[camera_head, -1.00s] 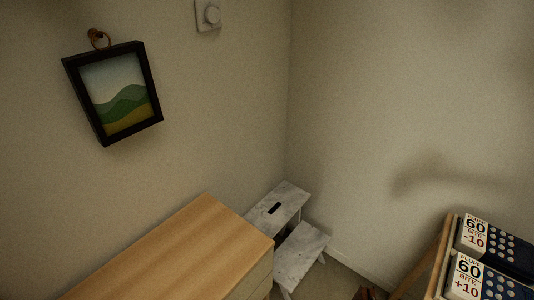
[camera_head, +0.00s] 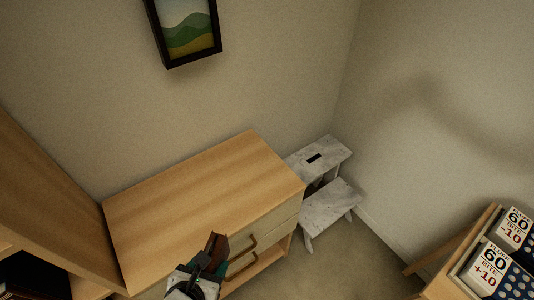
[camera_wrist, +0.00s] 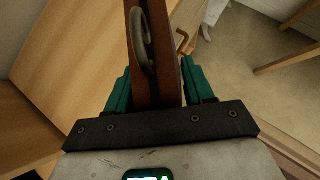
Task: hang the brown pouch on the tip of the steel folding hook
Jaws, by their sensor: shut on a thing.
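The brown pouch (camera_wrist: 168,60) stands between the teal fingers of my gripper (camera_wrist: 160,84) in the wrist view, and they are shut on it. A grey curved metal loop (camera_wrist: 144,40) lies along the pouch's face; I cannot tell what it belongs to. In the head view, my gripper (camera_head: 209,265) is low in the picture, in front of the dresser, and a small brown part of the pouch (camera_head: 217,245) shows above the fingers. I cannot make out the steel folding hook in the head view.
A wooden dresser (camera_head: 200,190) stands against the wall, with a tall wooden unit (camera_head: 55,190) at its left. A pale step stool (camera_head: 330,205) is right of it. A rack with printed boxes (camera_head: 490,270) is at the lower right. A framed picture (camera_head: 188,28) hangs above.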

